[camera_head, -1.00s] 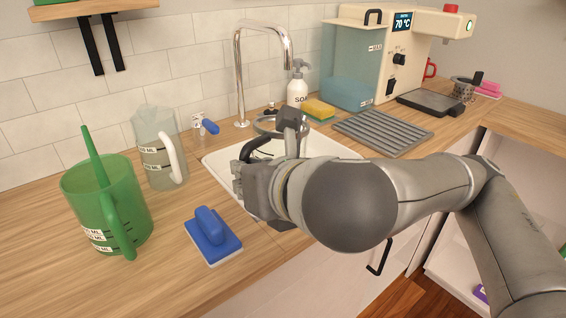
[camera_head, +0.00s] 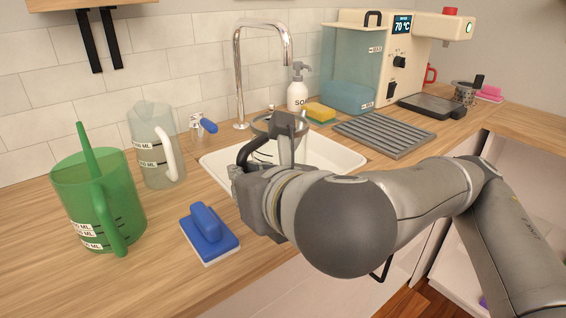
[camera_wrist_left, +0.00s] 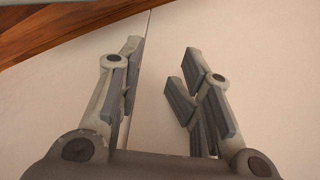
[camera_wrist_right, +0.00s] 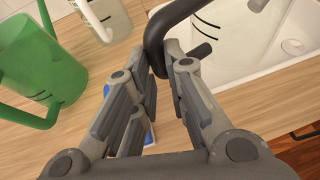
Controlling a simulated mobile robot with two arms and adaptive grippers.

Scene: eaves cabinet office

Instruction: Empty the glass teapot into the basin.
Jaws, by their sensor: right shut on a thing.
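The glass teapot (camera_head: 262,124) is over the white basin (camera_head: 340,158); its clear rim shows behind my right gripper (camera_head: 284,136), and most of its body is hidden. In the right wrist view, my right gripper (camera_wrist_right: 166,72) is shut on the teapot's black handle (camera_wrist_right: 158,36). Part of the clear body with dark marks shows over the basin (camera_wrist_right: 290,45) there. I cannot tell how far the teapot is tilted or how much it holds. My left gripper (camera_wrist_left: 160,72) is open and empty in front of a pale cabinet front.
A green jug (camera_head: 122,205), a clear jug (camera_head: 150,165) and a blue scrubber (camera_head: 208,232) stand left of the basin. The tap (camera_head: 238,75) arches over it. A soap bottle (camera_head: 298,90), yellow sponge (camera_head: 319,112), grey rack (camera_head: 385,134) and coffee machine (camera_head: 385,60) are behind and right.

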